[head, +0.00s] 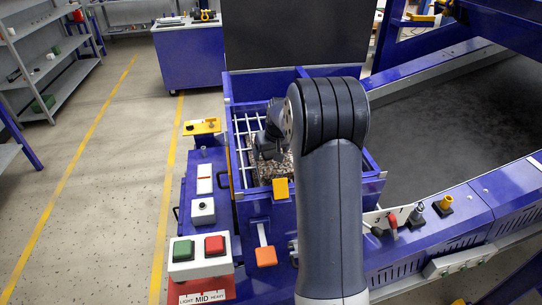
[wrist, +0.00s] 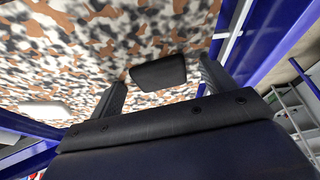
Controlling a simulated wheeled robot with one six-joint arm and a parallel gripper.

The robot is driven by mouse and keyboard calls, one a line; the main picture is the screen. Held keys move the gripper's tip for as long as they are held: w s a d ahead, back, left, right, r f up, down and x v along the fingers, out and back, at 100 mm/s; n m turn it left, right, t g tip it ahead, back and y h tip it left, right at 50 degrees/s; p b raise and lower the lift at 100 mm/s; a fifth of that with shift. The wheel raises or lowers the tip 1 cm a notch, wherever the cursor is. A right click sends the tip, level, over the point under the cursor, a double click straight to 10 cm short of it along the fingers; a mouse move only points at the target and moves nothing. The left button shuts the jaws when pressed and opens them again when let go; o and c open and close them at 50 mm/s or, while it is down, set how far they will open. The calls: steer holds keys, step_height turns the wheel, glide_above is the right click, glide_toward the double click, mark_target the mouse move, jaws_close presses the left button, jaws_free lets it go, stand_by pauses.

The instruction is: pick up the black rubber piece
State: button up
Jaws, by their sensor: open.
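The black rubber piece (wrist: 158,70) is a dark, rounded block in the wrist view, lying against a mottled black, white and orange-brown surface (wrist: 95,40). My gripper (wrist: 163,76) is open, with one finger on each side of the piece in the picture. Both fingers look apart from it; the depth between them is hard to tell. In the head view my gripper (head: 268,150) is low inside the blue bin (head: 231,160), over the speckled material. The black rubber piece cannot be made out there, as my gripper and arm cover that part.
White bars (head: 241,127) cross the bin's left side. A control box (head: 200,256) with green and red buttons stands at the front left. A dark belt (head: 450,125) with blue rails runs at the right. The floor left of the bin is clear.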

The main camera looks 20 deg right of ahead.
steer(key=shift+w+f, duration=0.2)
steer(key=shift+f, duration=0.15)
steer(key=c, duration=1.1)
steer(key=shift+r, duration=0.1)
